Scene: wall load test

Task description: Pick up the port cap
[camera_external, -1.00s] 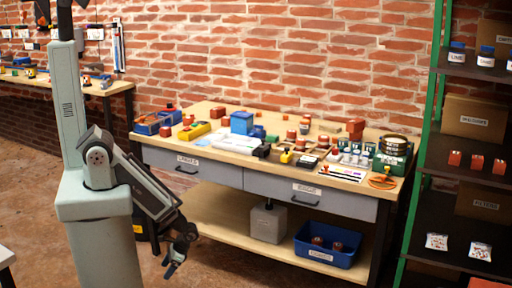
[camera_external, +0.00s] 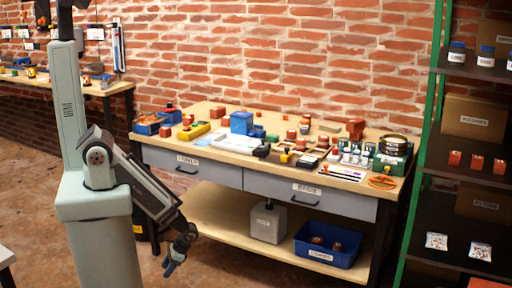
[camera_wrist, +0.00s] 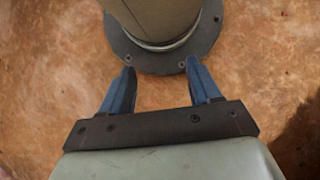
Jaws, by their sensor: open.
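I cannot tell which thing is the port cap. Several small red-brown parts stand on the workbench (camera_external: 205,149), among them one near its middle (camera_external: 291,135), too small to identify. My gripper (camera_external: 172,268) hangs low over the floor, in front of the bench and well below its top. In the wrist view my gripper (camera_wrist: 158,82) is open, with two blue fingers apart and nothing between them. A round grey bolted flange (camera_wrist: 205,50) with a tan body lies beyond the fingertips; I cannot tell what it is.
A blue bin (camera_external: 340,258) and a grey weight (camera_external: 268,224) stand on the bench's lower shelf. A yellow case (camera_external: 194,131) and a blue block (camera_external: 241,122) sit on the cluttered top. A dark shelf rack with green posts (camera_external: 432,125) stands right.

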